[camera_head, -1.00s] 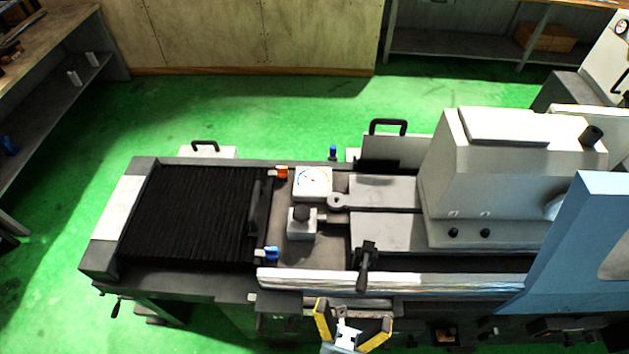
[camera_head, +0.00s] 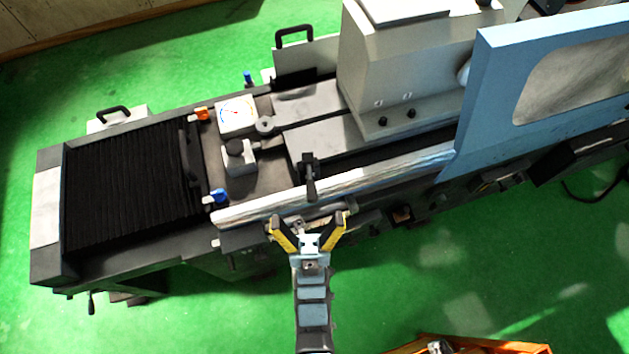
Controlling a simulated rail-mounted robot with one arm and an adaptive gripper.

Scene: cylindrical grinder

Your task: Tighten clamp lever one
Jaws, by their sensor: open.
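My gripper (camera_head: 308,225) is open and empty, its yellow-and-black fingers spread, just in front of the grinder's long silver rail. A black lever (camera_head: 310,178) with a handle pointing toward me stands just beyond the fingers, apart from them. A blue-handled lever (camera_head: 216,196) sits at the front right corner of the black bellows, left of my gripper. An orange-handled lever (camera_head: 202,114) sits at the bellows' back right corner. Another blue-topped lever (camera_head: 248,78) stands at the machine's back edge. No label shows which is clamp lever one.
The silver rail (camera_head: 350,183) runs between my gripper and the black lever. A blue guard (camera_head: 470,110) rises at the right. Green floor (camera_head: 200,320) is clear in front.

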